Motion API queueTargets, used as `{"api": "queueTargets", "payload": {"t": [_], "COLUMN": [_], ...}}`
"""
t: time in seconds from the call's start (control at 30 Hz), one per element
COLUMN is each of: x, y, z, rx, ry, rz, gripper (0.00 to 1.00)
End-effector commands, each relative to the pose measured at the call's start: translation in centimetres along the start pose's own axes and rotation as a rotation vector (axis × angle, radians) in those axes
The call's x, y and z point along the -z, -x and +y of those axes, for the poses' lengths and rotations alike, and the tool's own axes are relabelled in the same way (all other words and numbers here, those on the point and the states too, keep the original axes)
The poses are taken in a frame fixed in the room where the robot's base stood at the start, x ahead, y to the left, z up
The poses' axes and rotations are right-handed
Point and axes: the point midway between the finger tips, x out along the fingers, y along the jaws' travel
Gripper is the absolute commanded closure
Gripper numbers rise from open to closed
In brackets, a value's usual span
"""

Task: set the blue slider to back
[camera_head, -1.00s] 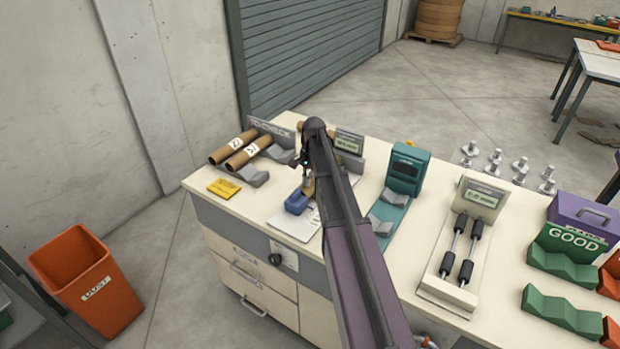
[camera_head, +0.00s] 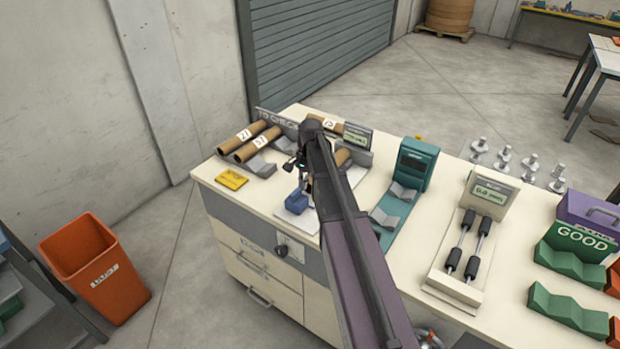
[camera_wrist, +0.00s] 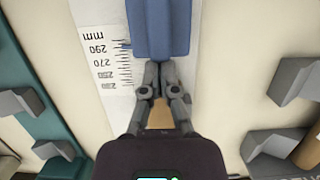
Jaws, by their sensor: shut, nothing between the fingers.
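The blue slider (camera_head: 297,202) sits on a pale gauge plate with a printed mm scale, towards the front edge of the bench in the head view. In the wrist view the blue slider (camera_wrist: 158,28) is at the top centre, beside the scale (camera_wrist: 105,60). My gripper (camera_wrist: 158,72) is shut, its fingertips at the lower end of the slider; I cannot tell whether they touch it. In the head view my gripper (camera_head: 303,182) is just behind the slider, partly hidden by my arm. A brown tube shows below the fingers in the wrist view (camera_wrist: 160,116).
Brown labelled tubes (camera_head: 243,138) rest on grey cradles to the left, with a yellow tag (camera_head: 231,179) in front. A teal gauge (camera_head: 412,165) and a roller unit (camera_head: 489,195) stand to the right. An orange bin (camera_head: 98,265) is on the floor.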

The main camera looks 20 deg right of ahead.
Motion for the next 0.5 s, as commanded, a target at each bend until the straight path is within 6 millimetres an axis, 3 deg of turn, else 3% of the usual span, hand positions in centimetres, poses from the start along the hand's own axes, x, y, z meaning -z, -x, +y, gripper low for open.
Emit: {"api": "queueTargets", "payload": {"t": [0.1,0.5], "x": [-1.37,-1.41], "y": [-0.35,-0.35], "z": [0.11,0.02], "rx": [0.0,0.0], "ry": [0.0,0.0], "rz": [0.0,-0.002], "gripper": [1.0,1.0]}}
